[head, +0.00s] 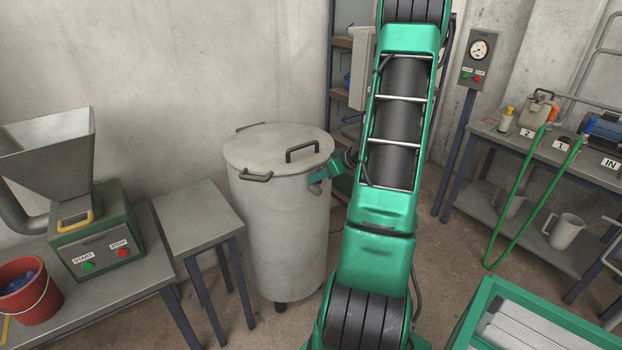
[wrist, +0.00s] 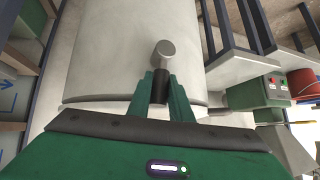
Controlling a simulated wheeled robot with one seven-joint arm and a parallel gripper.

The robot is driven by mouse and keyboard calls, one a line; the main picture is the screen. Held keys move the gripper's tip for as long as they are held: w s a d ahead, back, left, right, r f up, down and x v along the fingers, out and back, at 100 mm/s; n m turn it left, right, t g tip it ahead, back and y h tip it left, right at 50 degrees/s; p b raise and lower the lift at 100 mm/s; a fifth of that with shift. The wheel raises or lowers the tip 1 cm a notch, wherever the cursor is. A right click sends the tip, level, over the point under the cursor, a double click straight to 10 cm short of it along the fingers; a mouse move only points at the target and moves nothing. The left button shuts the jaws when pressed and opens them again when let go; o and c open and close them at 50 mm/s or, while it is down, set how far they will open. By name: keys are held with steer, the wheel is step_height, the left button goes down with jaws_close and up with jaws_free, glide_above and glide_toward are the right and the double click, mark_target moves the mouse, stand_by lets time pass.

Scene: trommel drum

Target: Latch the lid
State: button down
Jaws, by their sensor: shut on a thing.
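The pale grey drum (head: 282,230) stands upright on short feet, with its round lid (head: 260,146) lying on top. My gripper (head: 320,181) is at the drum's right side, just below the lid's edge. In the wrist view my gripper (wrist: 162,88) is shut on a short lever (wrist: 163,53), apparently the latch, with a dark stem and a rounded grey end. The drum wall (wrist: 110,55) is right behind it. My arm and the fingers hide part of the latch. Whether it is fastened cannot be told.
A workbench (head: 560,165) stands at the right. A green crate (head: 540,315) is at the front right.

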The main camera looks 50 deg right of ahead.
steer(key=shift+s+f, duration=0.15)
steer(key=c, duration=1.6)
jaws_free()
steer(key=v, duration=1)
steer(key=shift+s+r, duration=0.2)
steer(key=shift+r, duration=0.15)
